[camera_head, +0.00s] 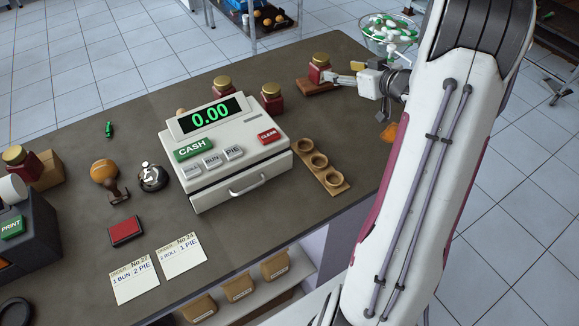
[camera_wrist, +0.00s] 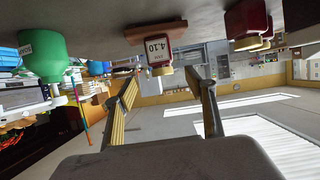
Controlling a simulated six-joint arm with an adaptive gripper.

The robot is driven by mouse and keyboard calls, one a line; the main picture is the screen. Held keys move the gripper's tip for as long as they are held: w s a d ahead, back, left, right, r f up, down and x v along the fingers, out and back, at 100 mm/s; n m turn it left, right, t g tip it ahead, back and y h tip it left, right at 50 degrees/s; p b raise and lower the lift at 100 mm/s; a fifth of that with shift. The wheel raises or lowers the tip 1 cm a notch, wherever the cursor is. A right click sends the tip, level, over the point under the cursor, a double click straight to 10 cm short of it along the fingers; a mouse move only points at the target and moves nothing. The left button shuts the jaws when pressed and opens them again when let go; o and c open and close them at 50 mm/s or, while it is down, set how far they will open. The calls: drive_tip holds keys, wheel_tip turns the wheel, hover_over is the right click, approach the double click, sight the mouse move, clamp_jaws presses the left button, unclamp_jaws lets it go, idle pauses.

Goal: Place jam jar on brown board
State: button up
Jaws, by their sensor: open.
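A jam jar (camera_head: 319,70) with dark red sides and a gold lid stands upright on the brown board (camera_head: 322,89) at the back right of the counter. The wrist view is upside down; there the jar (camera_wrist: 160,52) shows a white label reading 4.10 and rests on the board (camera_wrist: 140,36). My gripper (camera_head: 342,80) is just right of the jar in the head view. In the wrist view its fingers (camera_wrist: 163,82) are spread apart with nothing between them, and the jar lies beyond the fingertips.
Other jam jars (camera_head: 271,98) stand behind the cash register (camera_head: 238,150), and one (camera_head: 20,158) is at far left. A wooden holder with rings (camera_head: 330,178) lies right of the register. A bowl of green and white pieces (camera_head: 388,32) is behind my gripper. A green bottle (camera_wrist: 42,57) shows in the wrist view.

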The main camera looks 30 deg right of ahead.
drive_tip(key=a+r+g+h, duration=0.1)
drive_tip(key=a+r+h, duration=0.35)
drive_tip(key=r, duration=0.45)
drive_tip(key=s+a+r+m+g, duration=0.2)
drive_tip(key=s+a+r, duration=0.3)
drive_tip(key=a, duration=0.4)
drive_tip(key=s+a+f+n+g+y, duration=0.1)
drive_tip(key=s+a+f+g+y, duration=0.1)
drive_tip(key=s+a, duration=1)
drive_tip(key=s+a+f+n+g+y, duration=0.1)
drive_tip(key=s+a+f+g+y, duration=0.1)
drive_tip(key=s+a, duration=1)
drive_tip(key=shift+s+a+f+g+y, duration=0.2)
drive_tip(key=shift+s+f+g+y, duration=0.2)
drive_tip(key=shift+f, duration=0.15)
